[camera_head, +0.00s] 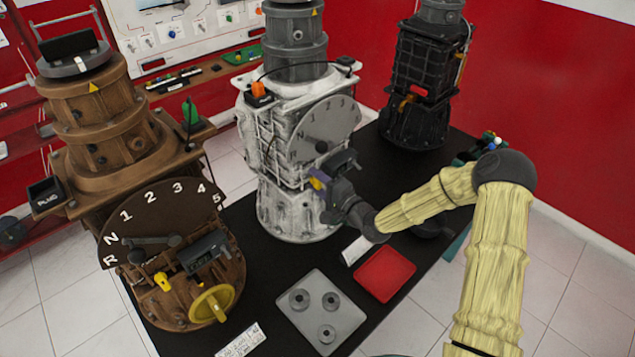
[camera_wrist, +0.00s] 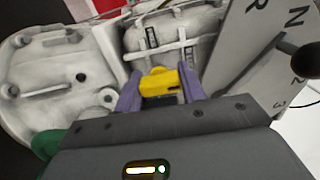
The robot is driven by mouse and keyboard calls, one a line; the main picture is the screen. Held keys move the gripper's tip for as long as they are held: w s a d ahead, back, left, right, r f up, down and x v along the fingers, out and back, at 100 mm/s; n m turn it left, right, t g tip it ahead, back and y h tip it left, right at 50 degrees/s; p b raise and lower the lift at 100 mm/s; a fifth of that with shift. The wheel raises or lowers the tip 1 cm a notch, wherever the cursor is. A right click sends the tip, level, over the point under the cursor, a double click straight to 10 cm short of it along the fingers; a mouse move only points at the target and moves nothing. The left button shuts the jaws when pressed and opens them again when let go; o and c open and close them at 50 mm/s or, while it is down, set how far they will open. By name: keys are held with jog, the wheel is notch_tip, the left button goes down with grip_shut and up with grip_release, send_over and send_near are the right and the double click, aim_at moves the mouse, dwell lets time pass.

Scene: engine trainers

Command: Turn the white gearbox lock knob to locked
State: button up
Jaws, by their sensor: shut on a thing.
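The white gearbox (camera_head: 290,208) stands upright on the dark table, with a grey gear dial (camera_head: 325,130) on its front. Its yellow lock knob (camera_wrist: 159,81) shows in the wrist view, between the two purple fingertips. My gripper (camera_head: 318,182) is at the gearbox's front, below the dial, and it also shows in the wrist view (camera_wrist: 160,91). It is shut on the knob. The fingers and wrist hide most of the knob in the head view. I cannot read a locked or unlocked mark.
The dial's black lever end (camera_wrist: 305,57) is close at the right in the wrist view. A brown gearbox (camera_head: 130,170) stands at left and a black one (camera_head: 425,75) behind. A grey tray (camera_head: 345,335) with round parts and a red tray (camera_head: 386,273) lie in front.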

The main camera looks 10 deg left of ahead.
jog(key=o, duration=1)
jog(key=b+v, duration=0.4)
jog(key=v, duration=1.3)
jog(key=shift+s+d, duration=0.1)
jog(key=shift+d, duration=0.2)
